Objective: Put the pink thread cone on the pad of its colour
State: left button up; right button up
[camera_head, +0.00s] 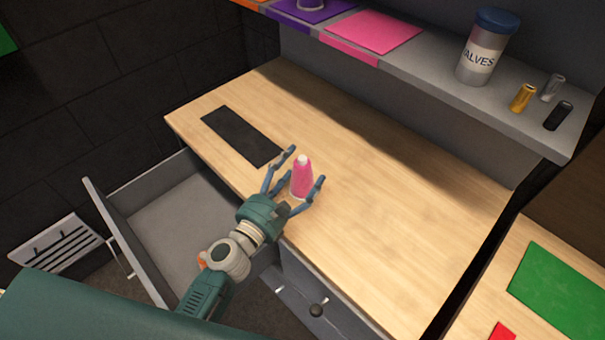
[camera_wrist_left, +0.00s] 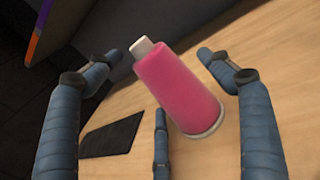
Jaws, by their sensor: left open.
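The pink thread cone (camera_head: 302,178) stands upright on the wooden desk top near its front edge. It has a pale tip and a pale base rim. My left gripper (camera_head: 296,172) is open, with its fingers on both sides of the cone. In the left wrist view the cone (camera_wrist_left: 178,90) sits between the spread blue fingers (camera_wrist_left: 160,115), and I see no clear grip on it. The pink pad (camera_head: 375,32) lies on the grey shelf above the back of the desk, with a pink strip on the shelf edge below it. My right gripper is not in view.
A purple pad (camera_head: 325,12) with an object on it lies left of the pink pad. A black mat (camera_head: 240,136) lies on the desk. A drawer (camera_head: 180,215) stands open below.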

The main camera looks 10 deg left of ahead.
pick_arm(q)
jog(key=shift+w+d, duration=0.1)
jog(key=shift+w, duration=0.1)
jog(key=shift+s, duration=0.15)
jog(key=c, duration=1.6)
jog(key=shift+r, duration=0.15)
